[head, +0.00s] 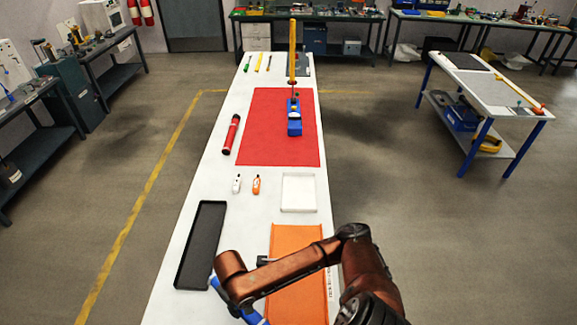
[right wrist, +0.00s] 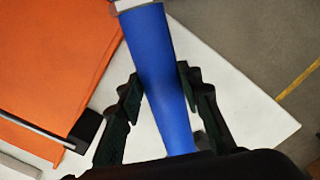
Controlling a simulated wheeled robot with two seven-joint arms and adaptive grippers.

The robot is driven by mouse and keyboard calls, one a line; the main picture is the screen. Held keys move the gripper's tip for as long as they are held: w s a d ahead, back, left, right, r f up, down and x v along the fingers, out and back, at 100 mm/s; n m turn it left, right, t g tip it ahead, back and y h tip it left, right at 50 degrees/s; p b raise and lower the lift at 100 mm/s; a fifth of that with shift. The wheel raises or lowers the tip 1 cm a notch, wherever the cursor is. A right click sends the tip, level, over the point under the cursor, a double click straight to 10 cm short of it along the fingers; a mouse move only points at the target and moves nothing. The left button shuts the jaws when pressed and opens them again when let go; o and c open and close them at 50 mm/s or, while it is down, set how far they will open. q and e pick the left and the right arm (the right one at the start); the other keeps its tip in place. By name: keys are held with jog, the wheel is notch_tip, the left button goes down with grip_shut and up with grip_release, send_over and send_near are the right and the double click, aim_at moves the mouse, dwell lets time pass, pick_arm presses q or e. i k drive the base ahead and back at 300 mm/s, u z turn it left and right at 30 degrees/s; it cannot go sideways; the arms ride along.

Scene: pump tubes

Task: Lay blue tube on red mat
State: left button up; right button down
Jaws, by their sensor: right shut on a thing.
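The blue tube (right wrist: 160,70) runs between the fingers of my right gripper (right wrist: 158,88) in the right wrist view. The gripper is shut on it, and the tube's pale end shows at the top edge. In the head view, the blue tube (head: 250,316) shows partly at the bottom, below my right arm, which covers much of it. The red mat (head: 265,120) lies further back on the white table. A blue pump (head: 294,122) with an upright yellow part (head: 292,55) stands on the mat's right side. My left gripper is not in view.
A red tube (head: 231,134) lies at the mat's left edge. White and orange bottles (head: 256,184), a white tray (head: 298,193), a black tray (head: 200,245) and an orange tray (head: 295,240) are nearer. The left and middle of the mat are clear.

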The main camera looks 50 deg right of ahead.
aim_at(276, 127)
jog(key=k, duration=1.3)
jog(key=z, duration=2.6)
jog(key=i, duration=6.2)
jog(key=u, duration=2.4)
